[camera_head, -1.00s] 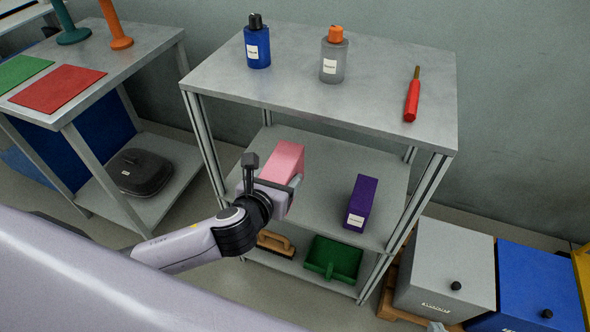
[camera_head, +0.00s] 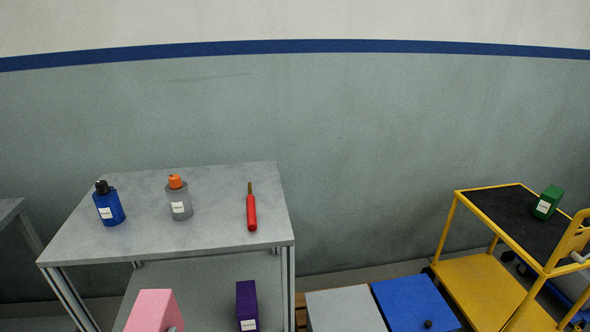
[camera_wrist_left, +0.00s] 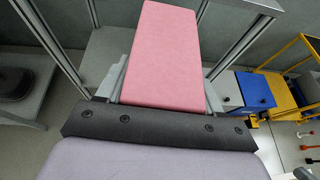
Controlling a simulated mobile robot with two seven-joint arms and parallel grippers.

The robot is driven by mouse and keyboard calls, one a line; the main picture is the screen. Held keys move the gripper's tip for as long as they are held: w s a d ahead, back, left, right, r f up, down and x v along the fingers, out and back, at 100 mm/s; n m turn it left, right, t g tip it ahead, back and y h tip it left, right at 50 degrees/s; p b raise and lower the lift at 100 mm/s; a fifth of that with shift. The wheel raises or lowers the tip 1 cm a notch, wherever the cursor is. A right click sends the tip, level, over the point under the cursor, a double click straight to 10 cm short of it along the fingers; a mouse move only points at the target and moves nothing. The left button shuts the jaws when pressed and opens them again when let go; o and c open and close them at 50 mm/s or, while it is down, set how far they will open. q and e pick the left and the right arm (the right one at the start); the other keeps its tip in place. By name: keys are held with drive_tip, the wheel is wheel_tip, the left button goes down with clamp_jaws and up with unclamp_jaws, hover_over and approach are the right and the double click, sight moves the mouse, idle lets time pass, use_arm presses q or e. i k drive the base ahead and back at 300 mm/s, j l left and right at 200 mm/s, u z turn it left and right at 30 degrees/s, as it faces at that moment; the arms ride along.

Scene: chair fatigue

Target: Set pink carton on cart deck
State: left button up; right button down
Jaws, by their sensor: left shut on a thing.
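The pink carton (camera_head: 153,311) is at the bottom of the head view, cut off by the frame edge. In the left wrist view the pink carton (camera_wrist_left: 168,58) fills the middle, and my left gripper (camera_wrist_left: 165,95) is shut on its sides. Shelf frame posts show close around it. The yellow cart with a black deck (camera_head: 503,212) stands at the right of the head view, away from the carton. A green carton (camera_head: 547,202) stands on that deck. The yellow cart also shows at the right of the wrist view (camera_wrist_left: 308,88). My right gripper is not in view.
The grey shelf unit (camera_head: 225,240) bears a blue bottle (camera_head: 109,203), a grey bottle (camera_head: 180,199) and a red tool (camera_head: 251,210) on top. A purple carton (camera_head: 246,305) stands on its middle shelf. A grey box (camera_head: 345,310) and a blue box (camera_head: 415,303) stand between shelf and cart.

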sight(519, 216)
drive_tip(key=l+z, duration=0.3)
drive_tip(key=i+l+z, duration=0.1)
drive_tip(key=l+z, duration=0.2)
drive_tip(key=i+l+z, duration=0.15)
drive_tip(key=l, duration=0.15)
drive_tip(key=l+z, duration=0.1)
drive_tip(key=l, duration=0.15)
drive_tip(key=i+l, duration=0.2)
drive_tip(key=l, duration=0.2)
drive_tip(key=i+l+z, duration=0.1)
drive_tip(key=l, duration=0.35)
drive_tip(key=i+l, duration=0.25)
drive_tip(key=l, duration=0.15)
drive_tip(key=i+l, duration=0.2)
drive_tip(key=l, duration=0.2)
drive_tip(key=i+l+z, duration=0.1)
drive_tip(key=l, duration=0.3)
drive_tip(key=i+l, duration=0.1)
drive_tip(key=i, duration=0.45)
drive_tip(key=i+l, duration=0.1)
drive_tip(key=i, duration=0.4)
